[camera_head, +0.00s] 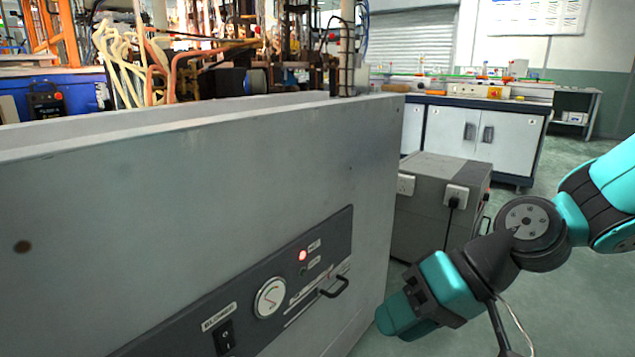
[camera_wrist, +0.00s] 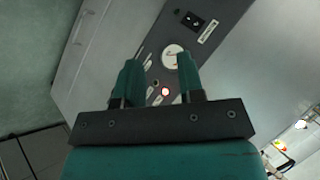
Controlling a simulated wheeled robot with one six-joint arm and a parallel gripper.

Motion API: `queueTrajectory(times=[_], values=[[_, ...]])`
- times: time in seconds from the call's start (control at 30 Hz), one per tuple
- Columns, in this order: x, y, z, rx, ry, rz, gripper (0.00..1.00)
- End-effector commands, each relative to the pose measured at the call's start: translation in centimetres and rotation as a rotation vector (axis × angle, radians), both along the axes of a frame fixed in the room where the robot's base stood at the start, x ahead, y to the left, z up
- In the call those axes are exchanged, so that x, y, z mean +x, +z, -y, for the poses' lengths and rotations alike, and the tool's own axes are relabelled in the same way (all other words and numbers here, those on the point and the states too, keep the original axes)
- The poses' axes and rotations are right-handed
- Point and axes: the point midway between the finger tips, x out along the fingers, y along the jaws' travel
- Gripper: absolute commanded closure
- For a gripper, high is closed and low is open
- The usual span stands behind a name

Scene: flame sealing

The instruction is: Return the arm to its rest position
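My arm, teal and black, reaches in from the right edge of the head view. My gripper (camera_head: 394,318) hangs low beside the right end of a grey machine panel (camera_head: 190,190). In the wrist view my gripper (camera_wrist: 160,72) has its two teal fingers apart with nothing held between them. Beyond the fingers the wrist view shows the dark control strip with a round gauge (camera_wrist: 173,56) and a lit red lamp (camera_wrist: 165,91). The gripper appears apart from the panel, though the exact distance cannot be told.
The panel carries a black handle (camera_head: 334,287) and a switch (camera_head: 223,337). A grey box with sockets (camera_head: 430,205) stands behind my arm. A cabinet bench (camera_head: 490,135) is farther back. Open green floor (camera_head: 545,285) lies on the right.

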Motion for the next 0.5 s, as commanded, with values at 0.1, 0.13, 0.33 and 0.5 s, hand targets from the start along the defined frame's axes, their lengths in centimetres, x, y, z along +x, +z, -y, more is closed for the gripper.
queueTrajectory(times=[0.1, 0.13, 0.33, 0.5], values=[[-3.8, 3.6, 0.5, -0.153, 0.112, 0.047, 0.65], [-4.6, 4.1, 0.8, -0.186, 0.132, 0.055, 0.65], [-8.8, 7.1, 2.8, -0.366, 0.214, 0.093, 0.65], [-10.7, 10.5, 4.4, -0.450, 0.237, 0.103, 0.65]])
